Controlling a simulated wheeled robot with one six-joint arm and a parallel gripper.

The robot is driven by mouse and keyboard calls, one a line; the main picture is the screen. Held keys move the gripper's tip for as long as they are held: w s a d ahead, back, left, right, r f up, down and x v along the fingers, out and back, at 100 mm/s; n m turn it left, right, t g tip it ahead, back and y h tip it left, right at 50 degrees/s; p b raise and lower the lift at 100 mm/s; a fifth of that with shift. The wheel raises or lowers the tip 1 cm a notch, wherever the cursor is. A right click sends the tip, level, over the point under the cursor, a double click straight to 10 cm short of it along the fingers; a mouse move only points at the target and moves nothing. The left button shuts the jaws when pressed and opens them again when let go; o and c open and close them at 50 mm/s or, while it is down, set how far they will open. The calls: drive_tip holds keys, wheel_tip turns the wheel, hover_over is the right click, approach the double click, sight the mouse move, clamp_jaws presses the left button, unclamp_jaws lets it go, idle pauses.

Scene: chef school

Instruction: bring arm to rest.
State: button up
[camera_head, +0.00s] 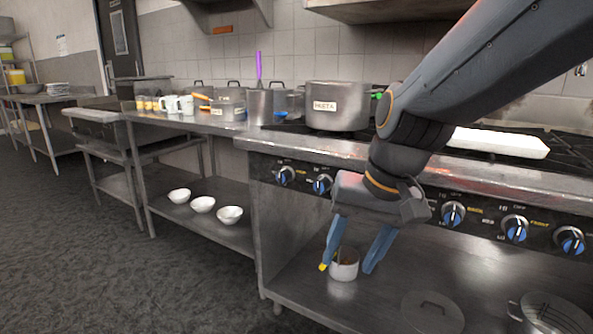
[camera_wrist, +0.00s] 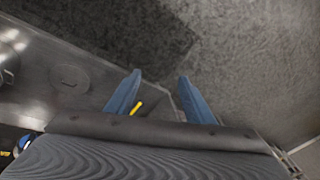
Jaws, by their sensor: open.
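My gripper (camera_head: 347,266) hangs from my arm in front of the stove, pointing down, with its two blue fingers spread apart. In the head view a small white pot (camera_head: 344,269) on the shelf below the stove shows between the fingers. The wrist view shows no pot in the grip.
The stove front with blue knobs (camera_head: 453,213) is close behind my gripper. White bowls (camera_head: 203,204) and a lid (camera_head: 432,312) sit on lower shelves. The floor (camera_head: 120,285) at left is clear.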

drive_tip(key=s+f+n+g+h, duration=0.25)
drive_tip(key=s+f, duration=0.25)
drive_tip(key=s, duration=0.5)
drive_tip(key=d+r+m+p, duration=0.1)
drive_tip(key=d+r+p, duration=0.8)
drive_tip(key=p, duration=0.9)
drive_tip(key=shift+s+d+r+m, duration=0.2)
drive_tip(key=shift+d+m, duration=0.15)
drive_tip(key=shift+d, duration=0.15)
